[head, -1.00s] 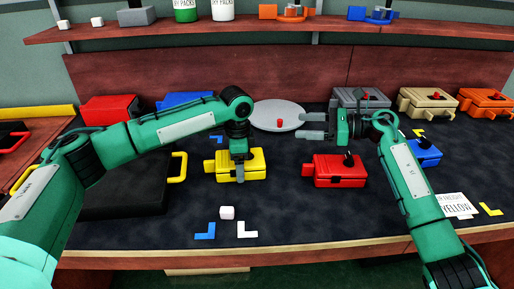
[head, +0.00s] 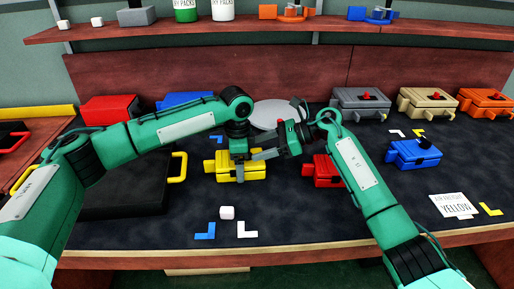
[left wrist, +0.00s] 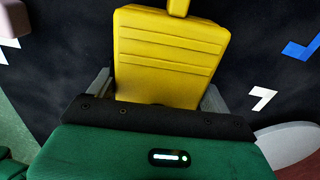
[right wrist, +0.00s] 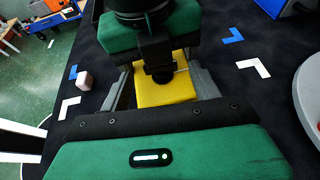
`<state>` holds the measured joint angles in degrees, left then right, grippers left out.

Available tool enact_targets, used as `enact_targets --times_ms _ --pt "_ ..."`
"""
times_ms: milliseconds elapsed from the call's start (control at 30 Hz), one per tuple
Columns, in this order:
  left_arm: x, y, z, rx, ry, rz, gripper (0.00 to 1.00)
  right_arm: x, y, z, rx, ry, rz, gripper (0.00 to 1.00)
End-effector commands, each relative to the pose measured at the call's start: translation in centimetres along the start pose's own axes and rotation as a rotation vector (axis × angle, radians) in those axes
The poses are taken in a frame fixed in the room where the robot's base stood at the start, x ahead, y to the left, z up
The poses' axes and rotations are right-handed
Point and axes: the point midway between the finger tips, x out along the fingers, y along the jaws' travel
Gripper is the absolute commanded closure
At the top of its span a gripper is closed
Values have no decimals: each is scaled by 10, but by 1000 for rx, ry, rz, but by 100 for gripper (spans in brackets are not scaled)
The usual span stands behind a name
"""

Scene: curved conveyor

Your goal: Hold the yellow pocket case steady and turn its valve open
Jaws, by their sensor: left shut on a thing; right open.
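The yellow pocket case (head: 251,170) lies on the dark mat in the middle of the head view. My left gripper (head: 238,166) comes down on it from above and is shut on its body; in the left wrist view the fingers sit on both sides of the yellow case (left wrist: 170,55). My right gripper (head: 258,157) is open, just right of and above the case, with its fingers pointing left at it. In the right wrist view a dark round valve knob (right wrist: 162,74) on the case shows between the right fingers. Whether they touch it I cannot tell.
A red case (head: 324,172) lies to the right, partly behind my right arm. A blue case (head: 414,154) is farther right. A grey round plate (head: 275,112) is behind the grippers. A black case (head: 122,190) lies left.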

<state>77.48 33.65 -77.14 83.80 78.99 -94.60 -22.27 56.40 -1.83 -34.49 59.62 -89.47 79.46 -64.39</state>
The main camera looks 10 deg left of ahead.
Motion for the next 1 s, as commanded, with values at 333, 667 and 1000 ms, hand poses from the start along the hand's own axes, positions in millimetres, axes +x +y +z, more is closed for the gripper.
enact_targets --times_ms 333,667,1000 --pt "0 0 0 0 0 0 55 16 0 0 -1 0 -2 36" --pt "0 0 0 0 0 0 55 16 0 0 -1 0 -1 74" --pt "0 0 0 0 0 0 55 15 1 -2 27 6 -72 82"
